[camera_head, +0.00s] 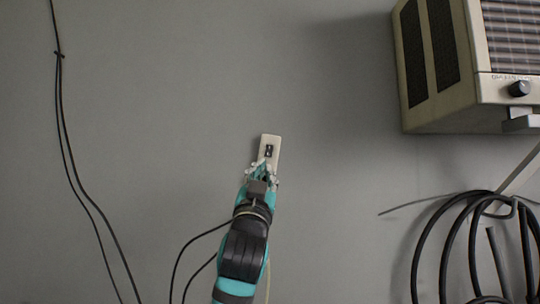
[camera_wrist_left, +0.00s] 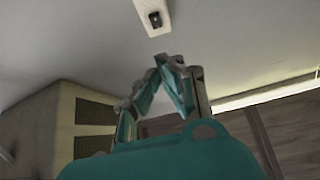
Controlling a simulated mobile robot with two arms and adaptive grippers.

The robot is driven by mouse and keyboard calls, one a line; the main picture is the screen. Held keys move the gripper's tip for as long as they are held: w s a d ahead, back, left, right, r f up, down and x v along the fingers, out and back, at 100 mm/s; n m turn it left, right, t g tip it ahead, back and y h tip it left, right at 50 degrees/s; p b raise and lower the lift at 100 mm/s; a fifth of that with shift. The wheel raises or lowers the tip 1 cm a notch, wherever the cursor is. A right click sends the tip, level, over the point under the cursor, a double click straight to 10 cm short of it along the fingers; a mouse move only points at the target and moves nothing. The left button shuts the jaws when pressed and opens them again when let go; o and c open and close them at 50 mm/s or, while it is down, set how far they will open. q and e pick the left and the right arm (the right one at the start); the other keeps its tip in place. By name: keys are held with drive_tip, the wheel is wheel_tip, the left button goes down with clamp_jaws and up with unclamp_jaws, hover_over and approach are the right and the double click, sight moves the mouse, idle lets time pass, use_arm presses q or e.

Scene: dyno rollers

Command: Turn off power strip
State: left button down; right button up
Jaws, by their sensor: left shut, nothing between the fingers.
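A pale power strip (camera_head: 274,141) is mounted upright on the grey wall near the middle of the head view. A small dark switch (camera_head: 268,151) sits on its face. My left gripper (camera_head: 265,166) is shut and empty, in front of the lower part of the strip and covering it. In the left wrist view the strip (camera_wrist_left: 152,31) and its dark switch (camera_wrist_left: 155,19) show at the top, beyond the shut fingers (camera_wrist_left: 169,60), with a visible gap in that picture. Whether the fingers touch the strip cannot be told. My right gripper is not in view.
A beige box-shaped unit (camera_head: 432,112) with dark grilles and a knob is fixed at the upper right. Coiled black hose (camera_head: 449,209) hangs below it. Black cables (camera_head: 67,150) run down the wall at the left. The wall around the strip is clear.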

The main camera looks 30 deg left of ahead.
use_arm(q)
drive_tip(key=p, duration=0.7)
approach(272, 145)
wheel_tip(272, 145, up, 4)
drive_tip(key=w, duration=0.1)
drive_tip(key=w+a+p, duration=0.1)
drive_tip(key=w+p, duration=0.1)
drive_tip(key=shift+w+a+f, duration=0.1)
drive_tip(key=shift+a+f, duration=0.1)
drive_tip(key=shift+f, duration=0.15)
drive_tip(key=shift+w+a+f, duration=0.2)
drive_tip(key=shift+w, duration=0.1)
